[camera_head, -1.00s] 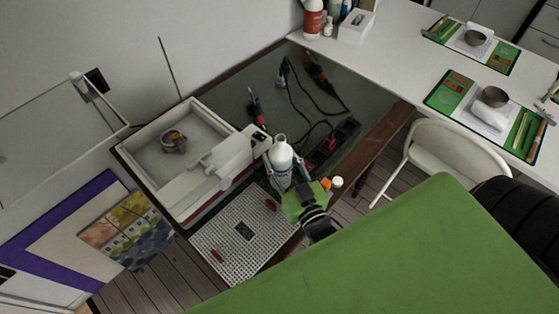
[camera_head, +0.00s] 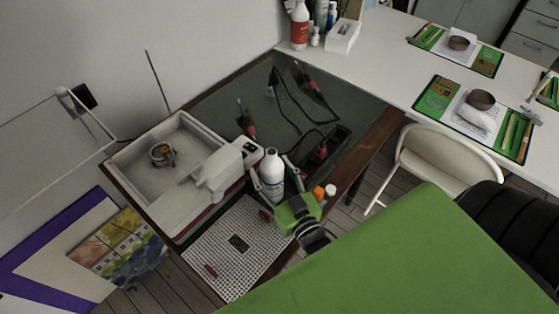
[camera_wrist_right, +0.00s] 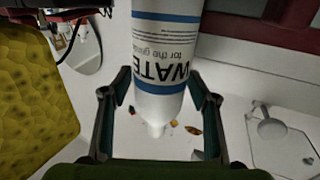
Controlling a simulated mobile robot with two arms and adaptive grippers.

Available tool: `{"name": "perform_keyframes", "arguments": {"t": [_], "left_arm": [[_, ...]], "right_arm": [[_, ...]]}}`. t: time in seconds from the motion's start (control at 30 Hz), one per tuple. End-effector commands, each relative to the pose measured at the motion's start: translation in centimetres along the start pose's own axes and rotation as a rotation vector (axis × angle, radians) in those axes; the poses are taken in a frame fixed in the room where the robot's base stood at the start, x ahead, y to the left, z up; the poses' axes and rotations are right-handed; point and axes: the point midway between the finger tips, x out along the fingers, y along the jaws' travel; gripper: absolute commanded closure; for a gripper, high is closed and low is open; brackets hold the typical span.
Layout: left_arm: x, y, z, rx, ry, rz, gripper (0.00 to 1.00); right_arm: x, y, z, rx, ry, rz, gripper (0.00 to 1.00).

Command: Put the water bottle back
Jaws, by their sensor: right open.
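The water bottle (camera_head: 272,178) is white with blue bands and stands upright beside the white machine, near the white perforated plate. My right gripper (camera_head: 277,180) is open, with one finger on each side of the bottle. In the right wrist view the bottle (camera_wrist_right: 165,50) appears upside down between the two spread fingers (camera_wrist_right: 163,100), with the lettering "WATER for the grinder" partly visible. A gap shows on both sides of its narrow end. My left gripper is not in view.
The white machine (camera_head: 215,175) with a basin is left of the bottle, and the perforated plate (camera_head: 220,265) is in front. Tools with black cables (camera_head: 290,105) lie behind on the dark glassy top. An orange-capped container (camera_head: 318,193) stands close to my right gripper. A white chair (camera_head: 435,160) is at right.

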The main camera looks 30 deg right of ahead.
Motion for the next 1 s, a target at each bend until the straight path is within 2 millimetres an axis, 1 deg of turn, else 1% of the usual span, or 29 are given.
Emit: {"name": "perform_keyframes", "arguments": {"t": [0.17,0.4,0.6,0.7,0.8,1.0], "left_arm": [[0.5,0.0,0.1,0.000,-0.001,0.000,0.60],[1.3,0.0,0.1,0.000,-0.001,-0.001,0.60],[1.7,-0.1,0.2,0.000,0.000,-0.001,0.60],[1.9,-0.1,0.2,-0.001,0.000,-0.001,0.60],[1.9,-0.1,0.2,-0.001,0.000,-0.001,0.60],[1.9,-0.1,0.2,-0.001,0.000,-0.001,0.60]], "right_arm": [[-2.5,0.0,0.4,0.000,-0.005,0.000,0.45],[-7.3,0.0,0.4,0.000,-0.006,0.000,0.45],[-10.4,0.0,0.3,0.001,-0.004,0.000,0.45],[-11.3,0.0,0.2,0.001,-0.002,0.000,0.45],[-11.8,0.0,0.1,0.001,-0.001,0.000,0.45],[-12.0,0.0,0.1,0.000,-0.001,0.000,0.45]]}}
